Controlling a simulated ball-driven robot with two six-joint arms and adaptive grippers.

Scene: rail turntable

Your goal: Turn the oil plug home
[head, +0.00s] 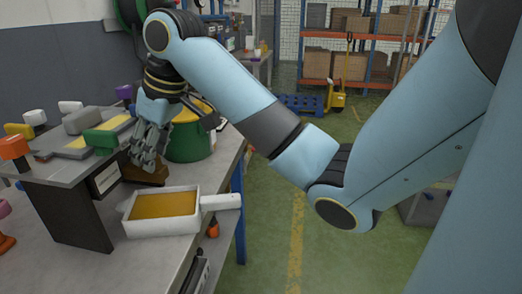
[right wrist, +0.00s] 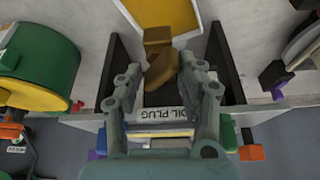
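The oil plug (right wrist: 163,68) is a brown winged piece on a brown block, below the "OIL PLUG" label (right wrist: 165,113) on the front of a grey stand. In the head view a brown part (head: 147,176) shows under my right gripper (head: 149,160), beside the stand (head: 70,172). In the right wrist view the fingers of my right gripper (right wrist: 164,74) are spread on either side of the plug's wing. They look apart from it, though contact at the right finger is hard to tell. My left gripper is not in view.
A white pan (head: 127,228) with amber liquid sits on the bench just in front of the plug. A green and yellow drum (head: 190,143) stands close behind my right gripper. Several coloured handles, including a green one (head: 100,138), crowd the stand's top.

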